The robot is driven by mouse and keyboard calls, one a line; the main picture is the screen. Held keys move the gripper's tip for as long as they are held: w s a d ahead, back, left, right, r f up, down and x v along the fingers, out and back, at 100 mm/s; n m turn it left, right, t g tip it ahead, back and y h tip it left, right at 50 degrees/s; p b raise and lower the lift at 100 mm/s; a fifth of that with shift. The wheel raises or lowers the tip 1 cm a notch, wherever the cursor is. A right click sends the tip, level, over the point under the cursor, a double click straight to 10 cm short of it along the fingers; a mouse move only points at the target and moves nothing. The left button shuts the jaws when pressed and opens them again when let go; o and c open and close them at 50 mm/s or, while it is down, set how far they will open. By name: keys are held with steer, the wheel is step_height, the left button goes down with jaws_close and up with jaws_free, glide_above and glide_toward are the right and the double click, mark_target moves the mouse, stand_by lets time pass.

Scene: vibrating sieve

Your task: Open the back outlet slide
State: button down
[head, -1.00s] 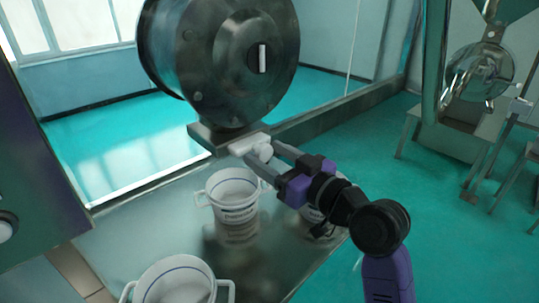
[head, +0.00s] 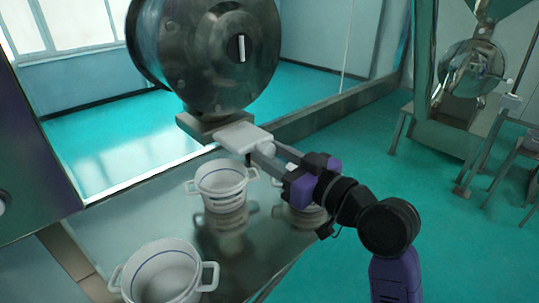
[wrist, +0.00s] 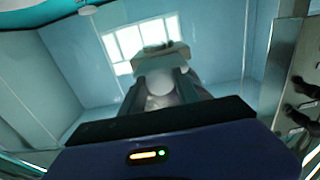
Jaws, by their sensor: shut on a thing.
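The outlet slide is a white plate (head: 240,136) that sticks out from the dark block under the round metal drum (head: 190,60). A good length of the plate shows. At its outer end is a round white knob (head: 266,149). My gripper (head: 264,156) comes from the lower right and is shut on the knob, one finger on each side. In the wrist view the knob (wrist: 160,83) sits between the two fingers, with the plate (wrist: 158,58) just beyond it. The fingers hide part of the knob.
Several white two-handled buckets stand below: one under the outlet (head: 222,180), one at the front (head: 165,275), one partly hidden behind my gripper (head: 298,216). They stand on a shiny metal table (head: 120,225). Another metal machine (head: 470,75) is at right. Open green floor lies between.

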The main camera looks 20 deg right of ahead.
steer(key=shift+w, duration=0.15)
steer(key=c, duration=0.9)
jaws_free()
steer(key=b+v, duration=0.2)
steer(key=v, duration=0.6)
